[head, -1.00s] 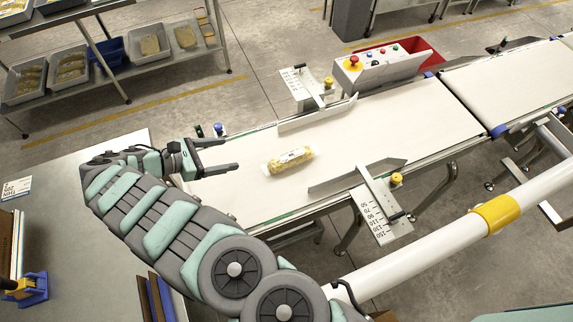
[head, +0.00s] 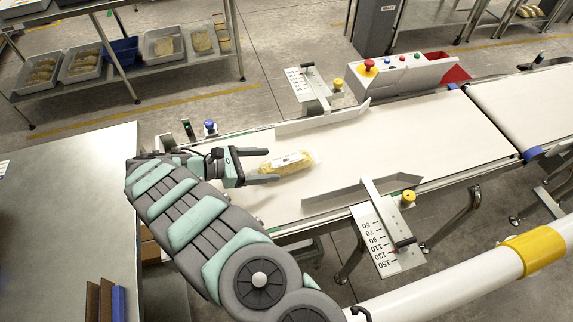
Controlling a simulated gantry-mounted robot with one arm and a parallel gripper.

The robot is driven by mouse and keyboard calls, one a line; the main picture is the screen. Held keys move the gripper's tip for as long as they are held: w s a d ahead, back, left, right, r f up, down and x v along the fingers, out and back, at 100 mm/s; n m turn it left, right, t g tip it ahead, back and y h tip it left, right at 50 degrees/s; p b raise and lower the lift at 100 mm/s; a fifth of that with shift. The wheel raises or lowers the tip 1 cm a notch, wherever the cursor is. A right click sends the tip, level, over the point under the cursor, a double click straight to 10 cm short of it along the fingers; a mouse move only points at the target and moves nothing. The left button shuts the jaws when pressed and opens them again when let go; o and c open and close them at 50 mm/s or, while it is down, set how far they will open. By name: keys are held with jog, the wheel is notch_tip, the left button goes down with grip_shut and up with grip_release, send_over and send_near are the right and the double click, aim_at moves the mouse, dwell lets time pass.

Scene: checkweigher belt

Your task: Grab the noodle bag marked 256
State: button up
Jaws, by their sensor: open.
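A clear bag of yellow noodles (head: 287,163) with a white label lies on the white conveyor belt, between the two angled guide rails. The marking on its label is too small to read. My gripper (head: 270,166) is open, with its two fingers pointing right toward the bag. The fingertips are at the bag's left end, one on the far side and one on the near side as seen here. I cannot tell whether they touch it or how high they are above the belt.
Guide rails (head: 322,118) (head: 345,192) flank the belt. A control box (head: 400,73) with buttons stands behind it, beside a red bin (head: 455,73). A steel table (head: 70,200) is at left. A shelf with trays of noodle bags (head: 88,64) stands behind. A white pipe (head: 450,285) crosses the front right.

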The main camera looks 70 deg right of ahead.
aim_at(281, 164)
jog(key=x, duration=0.5)
jog(key=shift+s+d, duration=0.1)
jog(key=shift+s, duration=0.2)
grip_shut()
dwell(0.5)
